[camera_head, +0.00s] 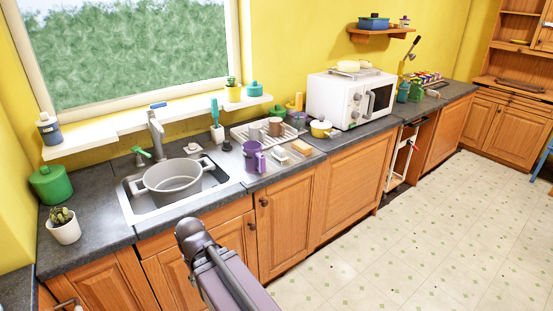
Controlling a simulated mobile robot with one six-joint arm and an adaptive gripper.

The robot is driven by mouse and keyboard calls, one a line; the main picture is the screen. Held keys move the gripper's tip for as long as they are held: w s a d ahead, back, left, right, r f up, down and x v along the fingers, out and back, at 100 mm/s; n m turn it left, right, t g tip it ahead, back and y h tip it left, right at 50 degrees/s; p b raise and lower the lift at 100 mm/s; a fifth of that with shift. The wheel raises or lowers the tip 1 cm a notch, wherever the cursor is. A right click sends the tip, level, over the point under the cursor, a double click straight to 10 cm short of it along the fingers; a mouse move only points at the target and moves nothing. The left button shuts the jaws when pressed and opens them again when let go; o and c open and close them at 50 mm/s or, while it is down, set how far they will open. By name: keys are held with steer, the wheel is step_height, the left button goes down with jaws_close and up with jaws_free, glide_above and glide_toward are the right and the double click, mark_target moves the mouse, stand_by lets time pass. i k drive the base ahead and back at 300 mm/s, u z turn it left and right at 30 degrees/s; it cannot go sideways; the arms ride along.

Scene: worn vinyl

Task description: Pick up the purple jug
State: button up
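The purple jug (251,159) stands upright on the metal drainboard just right of the sink basin, near the front of the counter. Its handle side faces right. Part of my own arm rises from the bottom middle of the view, in front of the cabinets and below the jug. My gripper itself does not show, so I cannot see its fingers or whether it holds anything. The arm is apart from the jug in the picture.
A large grey pot (172,184) sits in the sink left of the jug. A sponge (301,148) and small items lie to its right; a dish rack (284,132) with mugs stands behind. A white microwave (347,98) is farther right. The floor (430,230) is clear.

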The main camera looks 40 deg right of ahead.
mark_target(254, 161)
steer(key=z, duration=0.85)
steer(key=k, duration=0.95)
steer(key=u, duration=0.05)
steer(key=i, duration=0.85)
